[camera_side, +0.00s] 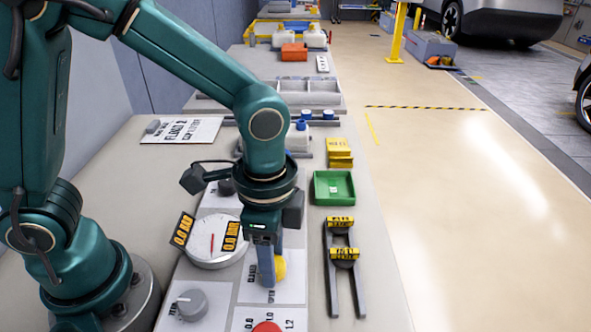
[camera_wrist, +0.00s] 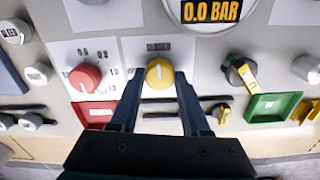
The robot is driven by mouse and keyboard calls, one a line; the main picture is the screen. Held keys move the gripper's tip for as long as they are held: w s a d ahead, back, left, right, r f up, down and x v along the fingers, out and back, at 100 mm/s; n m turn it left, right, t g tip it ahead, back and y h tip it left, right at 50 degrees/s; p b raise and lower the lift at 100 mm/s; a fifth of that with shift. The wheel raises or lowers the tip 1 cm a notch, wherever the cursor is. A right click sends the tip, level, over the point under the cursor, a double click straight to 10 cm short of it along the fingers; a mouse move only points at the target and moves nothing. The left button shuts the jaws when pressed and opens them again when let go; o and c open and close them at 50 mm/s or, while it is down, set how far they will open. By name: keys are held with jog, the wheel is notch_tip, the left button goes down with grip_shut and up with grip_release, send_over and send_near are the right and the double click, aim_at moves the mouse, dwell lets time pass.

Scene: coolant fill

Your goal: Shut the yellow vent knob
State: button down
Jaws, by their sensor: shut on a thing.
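The yellow vent knob (camera_side: 279,268) sits on a white panel plate marked "CLOSED" and "OPEN". In the wrist view the yellow knob (camera_wrist: 159,73) shows between the fingertips, with a pale pointer line on its face running roughly up the picture. My gripper (camera_side: 268,276) points down over the panel with its fingers at the knob. In the wrist view my gripper (camera_wrist: 155,76) has one blue finger on each side of the knob and is shut on it. In the side view a finger hides part of the knob and of the plate's lettering.
A round gauge (camera_side: 213,240) with a red needle and "0.0 BAR" displays stands behind left. A grey knob (camera_side: 192,305) and a red knob (camera_side: 267,327) are nearby. A green tray (camera_side: 334,188) and a dark rack (camera_side: 344,270) with yellow-labelled pieces stand to the right.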

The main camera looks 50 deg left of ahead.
jog(key=shift+c, duration=1.9)
grip_release()
jog(key=shift+r, duration=2.6)
jog(key=s+a+r+n+t, duration=0.2)
jog(key=a+n, duration=0.3)
jog(key=s+a+r+n+t, duration=0.2)
jog(key=a+n+t, duration=0.1)
jog(key=a+n, duration=0.2)
jog(key=shift+s+r+n+t, duration=0.3)
jog(key=shift+s+r, duration=0.05)
jog(key=shift+r, duration=0.05)
